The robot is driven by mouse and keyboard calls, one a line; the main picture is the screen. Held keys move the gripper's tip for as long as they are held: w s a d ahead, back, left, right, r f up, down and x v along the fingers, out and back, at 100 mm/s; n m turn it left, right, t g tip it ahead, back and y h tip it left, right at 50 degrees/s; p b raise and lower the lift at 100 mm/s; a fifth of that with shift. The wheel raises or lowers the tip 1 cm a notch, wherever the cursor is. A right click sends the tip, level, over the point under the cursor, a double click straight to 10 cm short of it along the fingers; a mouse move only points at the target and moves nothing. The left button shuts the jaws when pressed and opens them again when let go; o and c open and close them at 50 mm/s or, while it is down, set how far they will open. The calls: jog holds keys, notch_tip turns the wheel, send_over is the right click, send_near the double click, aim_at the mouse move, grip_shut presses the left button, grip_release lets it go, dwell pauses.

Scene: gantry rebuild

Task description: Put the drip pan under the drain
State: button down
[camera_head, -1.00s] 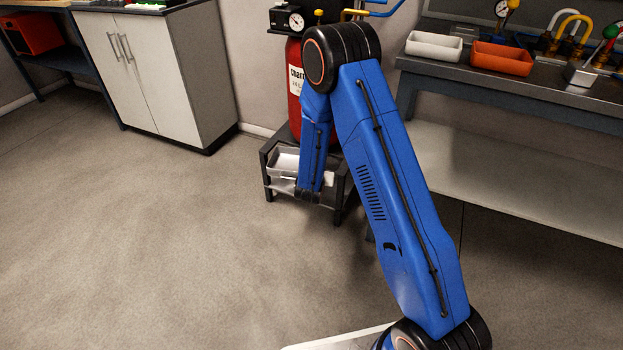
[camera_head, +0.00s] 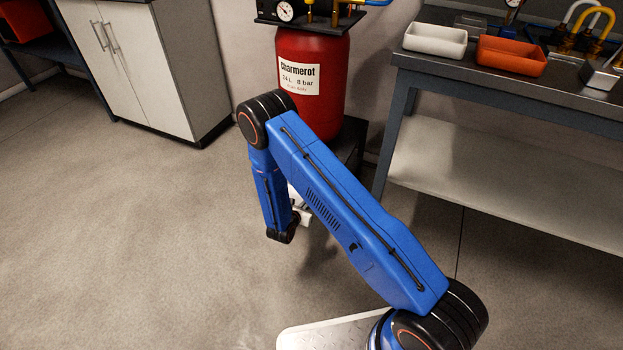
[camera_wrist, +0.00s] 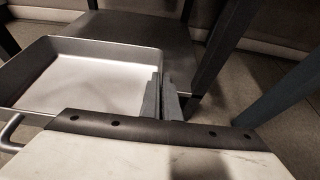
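The drip pan (camera_wrist: 105,80) is a shallow grey metal tray with raised walls at the left of the wrist view. A curved handle-like loop (camera_wrist: 12,132) shows at its near left. My gripper (camera_wrist: 163,98) is at the pan's right edge. Its two grey fingers are close together, with the pan's wall seemingly pinched between them. In the head view my blue arm hides most of the gripper and pan; only small pale parts show behind it. The red tank (camera_head: 312,80) stands on a dark stand (camera_head: 352,145). The drain cannot be made out.
A dark plate (camera_wrist: 130,28) and dark legs of the stand lie just beyond the pan. A workbench (camera_head: 560,85) with a lower shelf (camera_head: 500,175) is at the right. A white cabinet (camera_head: 135,65) is at the back left. The floor at left is clear.

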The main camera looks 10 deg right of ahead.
jog(key=w+d, duration=0.3)
jog(key=w, duration=0.1)
jog(key=w+d, duration=0.3)
jog(key=w, duration=0.2)
jog(key=w+d, duration=0.4)
jog(key=w, duration=0.1)
jog(key=shift+d+r, duration=0.1)
jog(key=shift+w+f, duration=0.1)
jog(key=shift+f, duration=1.65)
jog(key=shift+f, duration=0.15)
jog(key=c, duration=2)
grip_release()
jog(key=v, duration=1.2)
